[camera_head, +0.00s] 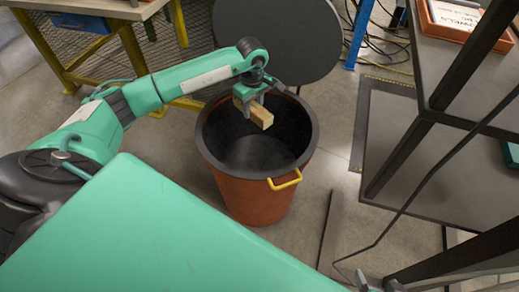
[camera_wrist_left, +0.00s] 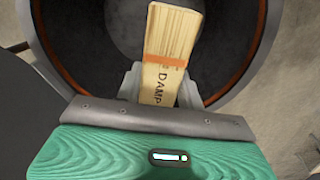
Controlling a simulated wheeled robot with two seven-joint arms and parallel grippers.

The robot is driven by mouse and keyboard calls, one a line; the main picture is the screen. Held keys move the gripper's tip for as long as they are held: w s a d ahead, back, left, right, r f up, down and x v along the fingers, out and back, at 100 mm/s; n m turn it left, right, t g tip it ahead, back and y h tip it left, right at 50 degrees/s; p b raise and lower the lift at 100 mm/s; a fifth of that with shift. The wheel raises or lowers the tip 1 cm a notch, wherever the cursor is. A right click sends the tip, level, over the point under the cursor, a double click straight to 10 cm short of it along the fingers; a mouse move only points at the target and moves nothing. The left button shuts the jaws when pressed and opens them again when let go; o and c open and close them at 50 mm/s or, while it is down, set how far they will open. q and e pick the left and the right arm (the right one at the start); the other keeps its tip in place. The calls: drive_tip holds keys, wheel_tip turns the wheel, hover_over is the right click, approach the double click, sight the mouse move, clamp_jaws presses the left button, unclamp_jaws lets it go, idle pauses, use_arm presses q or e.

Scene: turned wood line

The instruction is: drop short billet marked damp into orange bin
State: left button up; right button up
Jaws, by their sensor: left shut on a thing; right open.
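The short billet (camera_head: 261,115) is pale wood. In the left wrist view the billet (camera_wrist_left: 172,35) shows an orange band and the word DAMP. My left gripper (camera_head: 255,98) is shut on it and holds it over the mouth of the orange bin. The orange bin (camera_head: 252,199) is a round tub with a dark rim, a black inside and a yellow handle. The bin's dark inside (camera_wrist_left: 228,45) lies behind the billet in the left wrist view. My right gripper (camera_head: 378,284) shows only partly at the bottom edge of the head view, open and away from the bin.
A large dark round disc (camera_head: 280,35) stands behind the bin. A yellow-legged workbench (camera_head: 100,10) is at the back left. A dark shelf unit (camera_head: 440,165) stands at right, with an orange tray (camera_head: 462,25) on top. Cables lie on the floor behind.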

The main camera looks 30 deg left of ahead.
use_arm(q)
drive_tip(key=shift+f, duration=0.3)
use_arm(e)
drive_tip(key=shift+w+a+t, duration=0.2)
drive_tip(key=shift+a+t, duration=0.1)
drive_tip(key=shift+a, duration=0.1)
use_arm(q)
drive_tip(key=o, duration=1.1)
drive_tip(key=shift+o, duration=0.2)
wheel_tip(320, 180, up, 14)
drive_tip(key=p, duration=0.1)
use_arm(e)
drive_tip(key=d, duration=0.1)
drive_tip(key=s+d+g, duration=0.1)
drive_tip(key=d+g+h, duration=0.1)
drive_tip(key=shift+s+r, duration=0.25)
drive_tip(key=shift+s, duration=0.1)
use_arm(q)
drive_tip(key=shift+f, duration=0.15)
use_arm(e)
drive_tip(key=shift+a, duration=0.1)
